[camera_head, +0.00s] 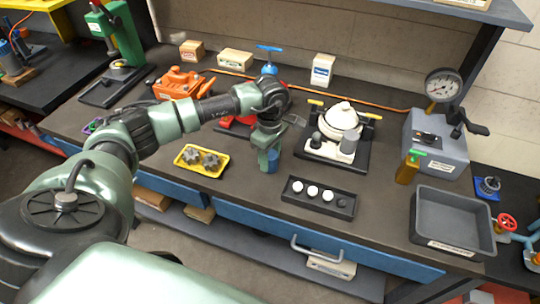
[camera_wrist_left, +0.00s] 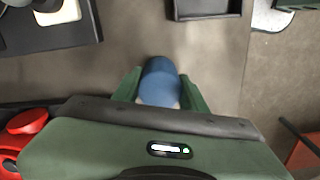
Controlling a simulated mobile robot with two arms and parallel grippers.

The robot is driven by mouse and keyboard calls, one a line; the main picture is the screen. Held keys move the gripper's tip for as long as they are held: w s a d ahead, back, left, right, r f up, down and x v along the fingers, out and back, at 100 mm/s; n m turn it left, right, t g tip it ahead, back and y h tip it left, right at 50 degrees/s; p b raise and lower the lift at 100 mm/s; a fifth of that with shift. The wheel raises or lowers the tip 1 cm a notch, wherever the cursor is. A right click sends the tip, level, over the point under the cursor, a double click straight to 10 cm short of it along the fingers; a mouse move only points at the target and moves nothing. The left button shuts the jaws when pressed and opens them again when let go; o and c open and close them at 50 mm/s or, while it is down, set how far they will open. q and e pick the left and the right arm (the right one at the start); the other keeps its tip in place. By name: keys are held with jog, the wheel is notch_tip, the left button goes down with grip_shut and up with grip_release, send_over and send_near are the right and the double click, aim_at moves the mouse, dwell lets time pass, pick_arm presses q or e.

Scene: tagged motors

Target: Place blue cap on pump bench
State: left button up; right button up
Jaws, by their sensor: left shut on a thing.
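My left gripper (camera_head: 270,158) points down over the middle of the dark bench (camera_head: 240,205). In the left wrist view the blue cap (camera_wrist_left: 160,72) sits between the two green fingers (camera_wrist_left: 160,90), with a pale lower part. I cannot tell whether the cap touches the bench top. I cannot tell which surface is named the pump bench. My right gripper is not in view.
A black tray with white round pieces (camera_head: 289,190) lies right of the gripper, a yellow tray with gears (camera_head: 181,160) to its left. A white-domed unit (camera_head: 340,118) stands behind right. A grey bin (camera_head: 423,218) stands far right. Bare bench lies in front of the gripper.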

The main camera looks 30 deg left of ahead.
aim_at(270, 153)
pick_arm(q)
jog(key=shift+f, duration=0.15)
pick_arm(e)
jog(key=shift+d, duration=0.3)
pick_arm(q)
jog(key=shift+f, duration=0.1)
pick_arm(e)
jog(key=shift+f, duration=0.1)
pick_arm(q)
jog(key=shift+f+b, duration=0.1)
jog(key=shift+b, duration=0.2)
jog(key=o, duration=1.3)
jog(key=shift+o, duration=0.2)
jog(key=shift+r+p, duration=0.35)
jog(key=shift+r, duration=0.05)
notch_tip(270, 153, up, 10)
jog(key=b, duration=0.4)
jog(key=shift+w+r, duration=0.1)
jog(key=shift+r, duration=0.8)
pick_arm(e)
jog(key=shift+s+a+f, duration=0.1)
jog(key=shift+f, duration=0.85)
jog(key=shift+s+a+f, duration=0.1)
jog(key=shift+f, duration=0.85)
